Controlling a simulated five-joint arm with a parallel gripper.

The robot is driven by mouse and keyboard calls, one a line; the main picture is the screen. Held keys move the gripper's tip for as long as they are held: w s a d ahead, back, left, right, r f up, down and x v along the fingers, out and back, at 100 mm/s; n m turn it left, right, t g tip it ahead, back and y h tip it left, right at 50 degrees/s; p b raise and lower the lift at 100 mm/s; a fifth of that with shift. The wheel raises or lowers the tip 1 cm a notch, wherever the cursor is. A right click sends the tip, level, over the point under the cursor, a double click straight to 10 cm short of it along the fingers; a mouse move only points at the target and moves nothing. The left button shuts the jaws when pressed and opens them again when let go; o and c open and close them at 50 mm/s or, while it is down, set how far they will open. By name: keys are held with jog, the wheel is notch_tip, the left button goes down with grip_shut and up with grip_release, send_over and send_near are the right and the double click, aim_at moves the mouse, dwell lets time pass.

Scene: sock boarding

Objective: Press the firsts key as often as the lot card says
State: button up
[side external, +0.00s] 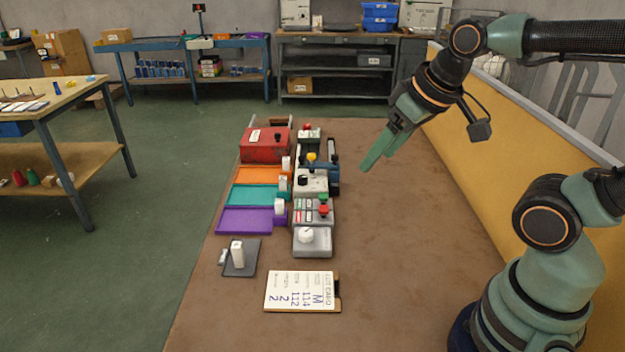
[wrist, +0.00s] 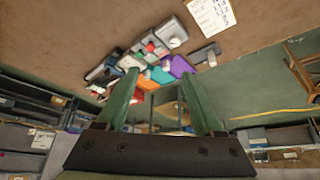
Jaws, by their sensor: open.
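The lot card (side external: 301,291) lies on a clipboard near the front of the brown table. It reads M, 114, 112, 2 and 2; the small labels are not legible to me. A small grey panel (side external: 302,219) carries a green button (side external: 323,198) and a red button (side external: 323,210). A grey box with a round white knob (side external: 306,235) stands in front of it. I cannot read which of these is the firsts key. My gripper (side external: 376,160) is open and empty, raised above the table to the right of the devices. The card also shows in the wrist view (wrist: 212,17).
Orange (side external: 262,175), teal (side external: 254,195) and purple (side external: 245,220) trays lie left of the devices. A red box (side external: 264,146) stands behind them. A dark plate (side external: 240,258) with a white block lies front left. The table's right side is clear, beside a yellow panel (side external: 500,140).

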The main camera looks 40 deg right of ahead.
grip_shut()
dwell(1.7)
